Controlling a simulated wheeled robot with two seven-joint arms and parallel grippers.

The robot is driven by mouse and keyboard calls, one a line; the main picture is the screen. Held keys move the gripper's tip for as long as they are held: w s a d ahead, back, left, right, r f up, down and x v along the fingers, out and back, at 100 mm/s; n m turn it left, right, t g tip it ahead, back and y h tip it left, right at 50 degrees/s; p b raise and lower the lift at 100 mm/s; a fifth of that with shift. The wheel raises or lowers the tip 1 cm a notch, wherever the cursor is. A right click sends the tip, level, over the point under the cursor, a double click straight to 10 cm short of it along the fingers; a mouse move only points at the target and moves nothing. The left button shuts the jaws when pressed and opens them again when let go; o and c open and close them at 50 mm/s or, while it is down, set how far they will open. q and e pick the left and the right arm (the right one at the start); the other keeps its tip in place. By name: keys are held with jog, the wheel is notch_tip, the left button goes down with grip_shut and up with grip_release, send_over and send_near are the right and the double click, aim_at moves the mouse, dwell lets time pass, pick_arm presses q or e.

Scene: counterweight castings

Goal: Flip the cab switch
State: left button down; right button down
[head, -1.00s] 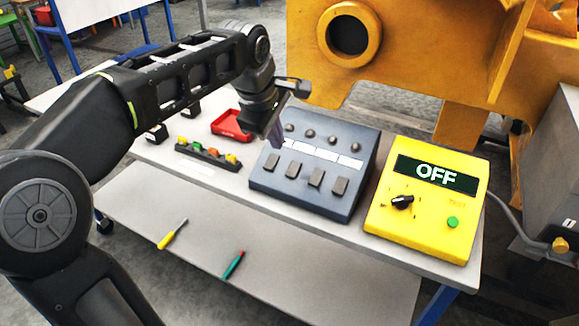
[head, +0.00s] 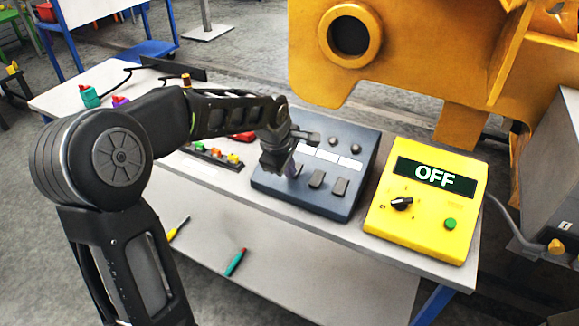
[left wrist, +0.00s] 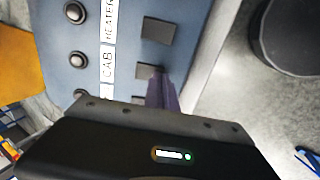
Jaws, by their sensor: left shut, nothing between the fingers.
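The dark blue switch panel (head: 346,201) lies on the table, with knobs, white labels and grey rocker switches. In the left wrist view, the CAB label (left wrist: 107,63) is beside a grey rocker, the cab switch (left wrist: 147,71). My left gripper (head: 291,170) is shut and empty, low over the panel and hiding its left switches in the head view. In the left wrist view its purple fingers (left wrist: 162,92) reach the cab switch's edge; I cannot tell whether they touch it. The yellow box's display (head: 436,176) reads OFF. My right gripper is not in view.
The yellow box (head: 415,228) with a black knob and green button stands right of the panel. A block of coloured buttons (head: 215,154) lies left of it. A large yellow casting (head: 420,60) stands behind. Two screwdrivers lie on the lower shelf (head: 300,275).

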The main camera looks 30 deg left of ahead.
pick_arm(q)
jog(key=shift+w+f, duration=0.1)
jog(key=shift+f, duration=0.15)
jog(key=shift+f+b, duration=0.5)
jog(key=shift+b, duration=0.25)
jog(key=shift+r+p, duration=0.3)
jog(key=shift+r+p, duration=0.4)
jog(key=shift+r, duration=0.4)
